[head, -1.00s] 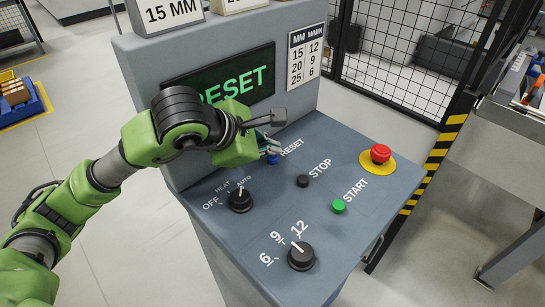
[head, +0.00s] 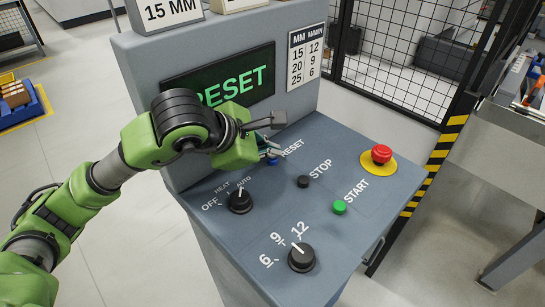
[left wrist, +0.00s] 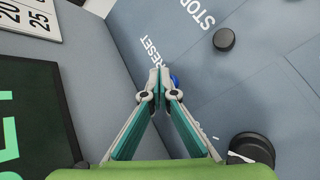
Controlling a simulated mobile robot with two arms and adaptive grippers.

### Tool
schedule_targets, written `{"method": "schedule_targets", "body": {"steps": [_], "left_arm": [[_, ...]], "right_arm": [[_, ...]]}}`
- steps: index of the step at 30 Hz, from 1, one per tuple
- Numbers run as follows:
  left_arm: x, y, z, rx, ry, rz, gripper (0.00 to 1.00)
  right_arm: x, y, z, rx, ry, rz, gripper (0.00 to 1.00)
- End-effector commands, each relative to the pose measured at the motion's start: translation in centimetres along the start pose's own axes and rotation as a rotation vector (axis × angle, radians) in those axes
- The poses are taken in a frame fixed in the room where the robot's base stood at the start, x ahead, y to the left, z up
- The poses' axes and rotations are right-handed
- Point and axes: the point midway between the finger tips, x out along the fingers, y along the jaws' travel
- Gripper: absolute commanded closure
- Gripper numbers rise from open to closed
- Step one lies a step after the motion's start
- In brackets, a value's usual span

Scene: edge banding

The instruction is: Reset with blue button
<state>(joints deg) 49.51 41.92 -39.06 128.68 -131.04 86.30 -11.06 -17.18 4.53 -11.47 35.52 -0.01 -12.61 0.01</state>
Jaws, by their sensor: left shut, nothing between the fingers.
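The blue button (head: 272,161) sits on the sloped grey control panel (head: 318,228) beside the RESET label. It is partly hidden by my left gripper (head: 275,153), whose shut, empty fingertips are right at it. In the left wrist view only a blue edge of the button (left wrist: 175,80) shows just right of the fingertips (left wrist: 159,77). I cannot tell whether the fingers touch it. The display (head: 222,85) reads RESET in green. My right gripper is not in view.
The panel also carries a black STOP button (head: 303,181), a green START button (head: 339,207), a red emergency button (head: 381,154) on yellow, a heat knob (head: 240,200) and a numbered knob (head: 301,257). A black mesh fence (head: 400,50) stands behind.

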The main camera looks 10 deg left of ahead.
Motion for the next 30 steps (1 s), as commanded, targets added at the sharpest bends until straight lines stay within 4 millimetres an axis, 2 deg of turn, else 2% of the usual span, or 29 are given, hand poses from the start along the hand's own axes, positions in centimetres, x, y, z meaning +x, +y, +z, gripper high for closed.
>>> {"method": "schedule_targets", "body": {"steps": [20,30], "left_arm": [[0.2,-0.2,-0.2,0.0,0.003,-0.002,1.0],[-0.8,0.7,0.6,0.0,0.002,0.0,1.0]], "right_arm": [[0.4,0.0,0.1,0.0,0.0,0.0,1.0],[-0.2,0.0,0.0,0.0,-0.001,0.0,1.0]]}}
